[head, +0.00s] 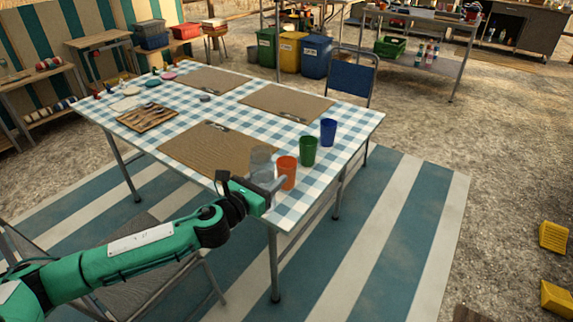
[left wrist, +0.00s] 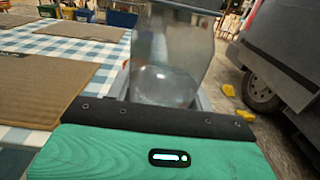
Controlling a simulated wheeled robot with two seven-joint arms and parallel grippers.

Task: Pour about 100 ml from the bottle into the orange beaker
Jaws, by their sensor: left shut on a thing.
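The clear bottle (head: 261,158) is in my left gripper (head: 271,184) at the near right corner of the checked table. It looks roughly upright. In the left wrist view the bottle (left wrist: 172,55) fills the space between the fingers, and its top is cut off by the frame edge. How much liquid it holds I cannot tell. The orange beaker (head: 287,171) stands upright on the table just right of the bottle, partly behind the gripper. I cannot tell whether gripper and beaker touch. The beaker's contents are not visible. My right gripper is not in view.
A green beaker (head: 308,151) and a blue beaker (head: 328,132) stand in a row behind the orange one. A brown clipboard (head: 205,150) lies left of the bottle. A wooden tray (head: 148,117) is farther left. A blue chair (head: 352,77) stands behind the table.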

